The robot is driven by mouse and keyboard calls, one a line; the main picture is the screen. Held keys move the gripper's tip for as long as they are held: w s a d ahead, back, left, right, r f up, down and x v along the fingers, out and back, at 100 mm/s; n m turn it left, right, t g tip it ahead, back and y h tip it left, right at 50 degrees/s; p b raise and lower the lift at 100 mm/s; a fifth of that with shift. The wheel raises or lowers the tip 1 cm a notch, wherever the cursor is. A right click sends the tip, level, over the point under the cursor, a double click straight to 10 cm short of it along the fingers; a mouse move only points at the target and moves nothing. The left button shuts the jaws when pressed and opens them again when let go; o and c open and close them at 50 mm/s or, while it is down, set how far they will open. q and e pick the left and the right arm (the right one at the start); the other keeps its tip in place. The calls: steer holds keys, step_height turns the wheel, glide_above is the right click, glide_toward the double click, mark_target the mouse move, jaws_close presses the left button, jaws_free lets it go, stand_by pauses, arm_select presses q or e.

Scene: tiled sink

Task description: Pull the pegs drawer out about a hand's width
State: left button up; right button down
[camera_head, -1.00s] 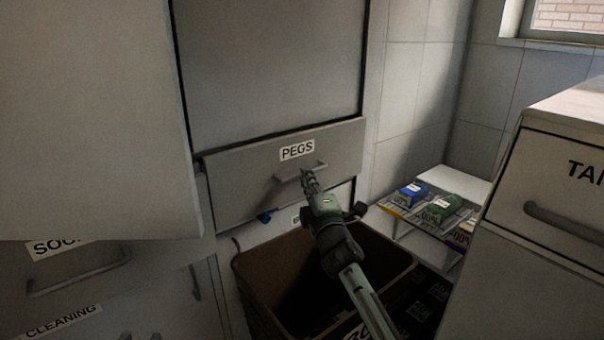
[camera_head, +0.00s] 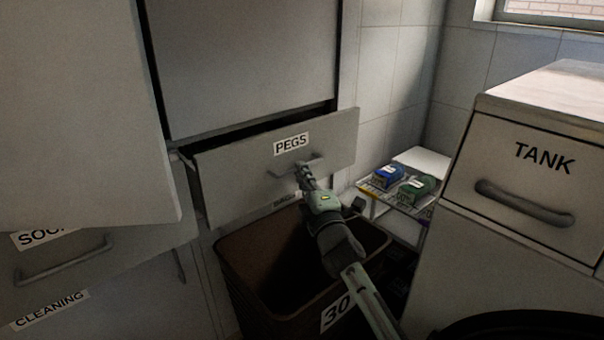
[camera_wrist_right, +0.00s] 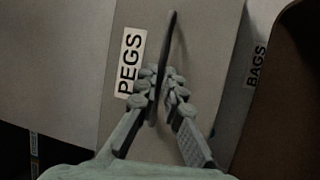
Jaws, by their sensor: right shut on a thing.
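The pegs drawer (camera_head: 235,168) has a grey front with a white PEGS label and a bar handle (camera_head: 283,170). It stands out from the cabinet, with a dark gap along its top edge. My right gripper (camera_head: 304,170) is shut on the right part of the handle. In the right wrist view the fingers (camera_wrist_right: 161,88) close around the handle (camera_wrist_right: 170,40) beside the PEGS label (camera_wrist_right: 130,60). The drawer's inside is hidden. My left gripper is not in view.
A brown bin (camera_head: 250,265) marked 30 stands below the drawer. A wire rack (camera_head: 405,200) with blue and green boxes is to the right. A cabinet with a TANK drawer (camera_head: 530,190) is at far right. A SOC-labelled drawer (camera_head: 110,240) is at lower left.

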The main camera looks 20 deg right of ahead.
steer(key=c, duration=1.6)
jaws_free()
steer(key=shift+c, duration=0.2)
steer(key=s+f, duration=0.2)
steer(key=s, duration=0.9)
steer(key=shift+s+a, duration=0.3)
steer(key=shift+s, duration=0.1)
